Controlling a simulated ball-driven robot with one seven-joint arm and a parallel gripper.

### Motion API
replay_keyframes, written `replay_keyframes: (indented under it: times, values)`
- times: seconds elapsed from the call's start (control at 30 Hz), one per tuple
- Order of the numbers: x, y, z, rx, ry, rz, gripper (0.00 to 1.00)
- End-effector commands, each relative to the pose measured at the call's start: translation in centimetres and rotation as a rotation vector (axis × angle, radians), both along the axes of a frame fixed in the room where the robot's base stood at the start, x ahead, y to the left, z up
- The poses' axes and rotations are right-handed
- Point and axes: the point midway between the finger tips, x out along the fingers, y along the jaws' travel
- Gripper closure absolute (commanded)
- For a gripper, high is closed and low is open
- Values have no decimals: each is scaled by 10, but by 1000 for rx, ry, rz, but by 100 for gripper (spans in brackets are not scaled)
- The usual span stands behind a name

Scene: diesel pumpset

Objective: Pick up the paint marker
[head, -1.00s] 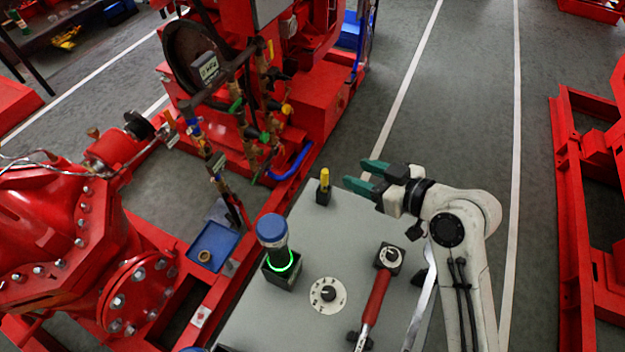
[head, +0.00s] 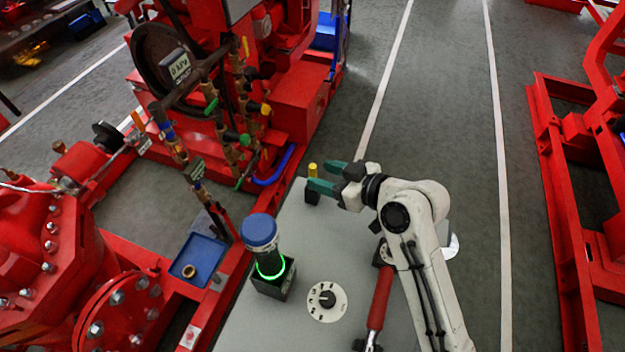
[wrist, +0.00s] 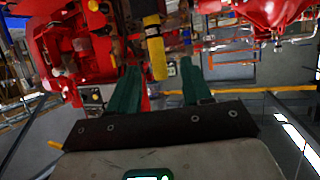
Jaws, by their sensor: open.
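The paint marker (head: 312,169) is yellow and stands upright in a small black holder (head: 312,192) at the far end of the grey panel top (head: 300,225). My gripper (head: 325,177) has green fingers, is open, and lies just right of the marker, pointing at it. In the wrist view the marker (wrist: 158,60) appears upside down, between the two fingertips (wrist: 160,70) and beyond them. I cannot tell whether the marker is between the fingers in depth. The fingers hide part of the holder in the head view.
On the panel stand a blue-capped cylinder with a green ring (head: 262,245), a dial (head: 327,301) and a red-handled tool (head: 380,298). Red pump machinery (head: 35,240) and piping lie to the left. Open floor (head: 440,110) lies to the right.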

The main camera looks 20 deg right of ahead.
Motion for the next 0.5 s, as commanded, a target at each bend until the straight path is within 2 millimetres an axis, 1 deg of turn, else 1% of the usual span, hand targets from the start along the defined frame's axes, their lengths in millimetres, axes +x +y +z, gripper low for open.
replay_keyframes:
  times: [0.03,0.23,0.5]
  values:
    - [4,2,-1,0,0,0,51]
    - [15,7,-6,0,1,0,51]
    - [44,21,-21,0,0,0,51]
